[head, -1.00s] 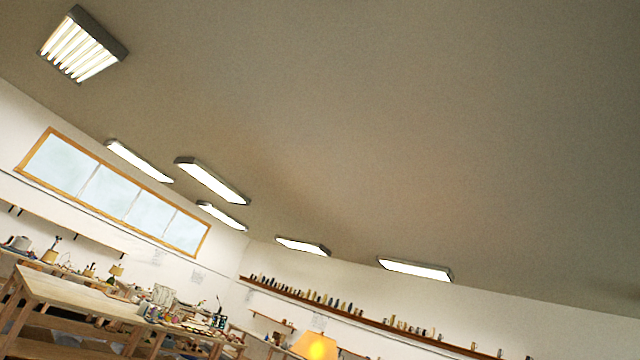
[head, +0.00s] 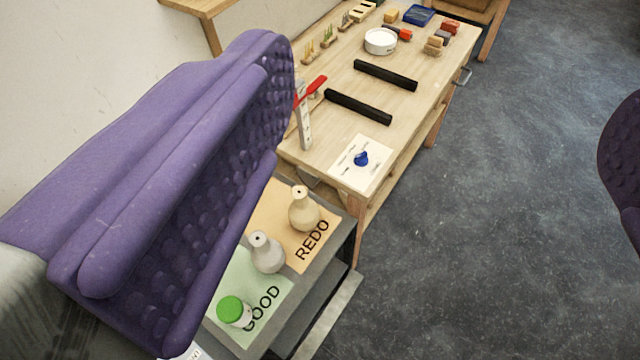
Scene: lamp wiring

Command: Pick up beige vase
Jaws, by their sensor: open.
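The beige vase (head: 304,212) stands upright on the tan REDO mat (head: 278,222) on a low grey stand, below the middle of the head view. My gripper (head: 448,108) is open. Its large purple padded finger fills the left of the view and the edge of the other shows at the far right. The vase lies between the two fingers in the picture, nearer the left one, apart from it and lower down. Nothing is held.
A pale grey vase (head: 266,253) stands close beside the beige one. A green-lidded jar (head: 233,311) stands on the green GOOD mat (head: 270,318). A wooden bench (head: 335,78) with black bars and small items lies behind. Open dark floor (head: 480,230) is at right.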

